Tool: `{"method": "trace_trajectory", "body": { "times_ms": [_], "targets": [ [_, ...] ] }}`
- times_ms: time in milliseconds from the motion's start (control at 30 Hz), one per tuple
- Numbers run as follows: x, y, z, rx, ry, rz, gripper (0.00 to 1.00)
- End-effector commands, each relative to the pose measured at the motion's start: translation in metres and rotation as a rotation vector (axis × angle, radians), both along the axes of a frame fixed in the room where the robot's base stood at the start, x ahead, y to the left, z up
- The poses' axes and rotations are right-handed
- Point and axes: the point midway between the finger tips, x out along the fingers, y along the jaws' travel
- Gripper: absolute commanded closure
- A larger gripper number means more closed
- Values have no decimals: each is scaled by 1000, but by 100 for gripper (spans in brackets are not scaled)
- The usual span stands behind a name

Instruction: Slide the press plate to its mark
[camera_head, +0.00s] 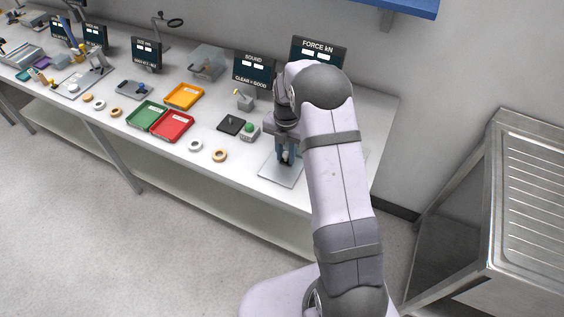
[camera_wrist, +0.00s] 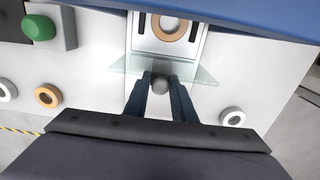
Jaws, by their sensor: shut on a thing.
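In the wrist view, a light plate (camera_wrist: 140,42) with dark edge lines lies at the top, and a tan ring (camera_wrist: 172,33) rests on it. A translucent greenish pane (camera_wrist: 200,73) crosses its near end. My gripper (camera_wrist: 161,84) is shut on a round grey knob (camera_wrist: 160,86) at the pane's near side. How the knob joins the plate is hidden. In the head view, my gripper (camera_head: 286,156) is low over the pale grey plate (camera_head: 277,174) at the bench's right end. My arm hides part of the press. I cannot make out the mark.
A green button (camera_wrist: 38,27) on a grey box is left of the plate. Loose rings lie nearby: a tan one (camera_wrist: 47,96) and a white one (camera_wrist: 232,117). A FORCE kN display (camera_head: 318,50) stands behind. Red (camera_head: 172,126) and green (camera_head: 147,115) trays are farther left.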

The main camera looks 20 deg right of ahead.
Motion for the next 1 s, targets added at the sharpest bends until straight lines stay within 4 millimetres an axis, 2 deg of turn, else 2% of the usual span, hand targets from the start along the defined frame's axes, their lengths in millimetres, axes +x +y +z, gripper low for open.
{"method": "trace_trajectory", "body": {
  "times_ms": [700,900,933,1000],
  "targets": [
    [26,-28,3,-6,-13,-1,89],
    [25,-26,2,-4,-8,0,89],
    [24,-25,1,-4,-6,0,74],
    [24,-25,1,-3,-6,0,57]
  ]
}}
